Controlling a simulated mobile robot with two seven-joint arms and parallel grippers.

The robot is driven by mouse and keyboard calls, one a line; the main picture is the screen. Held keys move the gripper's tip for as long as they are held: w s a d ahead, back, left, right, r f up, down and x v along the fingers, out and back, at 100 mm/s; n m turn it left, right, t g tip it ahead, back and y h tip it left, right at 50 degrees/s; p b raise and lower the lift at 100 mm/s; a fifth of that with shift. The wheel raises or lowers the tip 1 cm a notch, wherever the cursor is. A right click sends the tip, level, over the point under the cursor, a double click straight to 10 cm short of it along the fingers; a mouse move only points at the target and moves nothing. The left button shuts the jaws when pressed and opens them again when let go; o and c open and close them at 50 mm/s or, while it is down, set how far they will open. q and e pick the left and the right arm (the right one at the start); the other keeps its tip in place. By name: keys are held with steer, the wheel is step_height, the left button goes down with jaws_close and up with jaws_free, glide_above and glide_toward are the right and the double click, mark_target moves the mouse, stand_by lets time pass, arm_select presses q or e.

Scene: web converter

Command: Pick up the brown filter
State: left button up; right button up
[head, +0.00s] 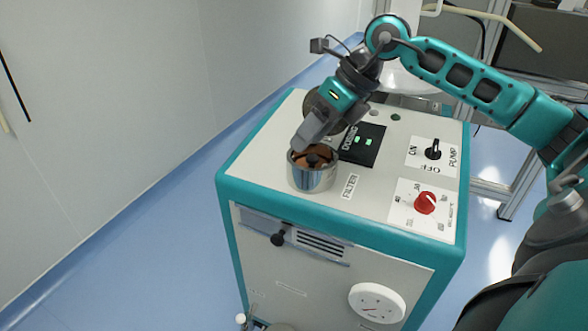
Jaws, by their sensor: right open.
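The brown filter (326,158) sits inside a shiny metal cup (311,182) on top of the machine. A dark knob shows at the filter's middle. My right gripper (302,143) is open and tilted down, right above the cup. It hides the back part of the filter and of the cup's rim. I cannot tell whether its fingers touch the filter or its knob. My left gripper is not in view.
The teal and white machine (262,170) carries a dosing panel (363,145), a black pump switch (433,150) and a red dial (425,203). A pale wall stands at the left; blue floor lies between.

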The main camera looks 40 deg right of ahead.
steer(key=d+r+h, duration=0.2)
steer(key=d+h, duration=0.1)
steer(key=d, duration=0.2)
glide_above(313, 157)
steer(key=s, duration=0.3)
steer(key=f, duration=0.6)
steer(key=shift+w+f, duration=0.15)
steer(key=shift+w, duration=0.1)
steer(key=x, duration=0.5)
steer(key=shift+w+d+f, duration=0.15)
steer(key=shift+d, duration=0.25)
jaws_close()
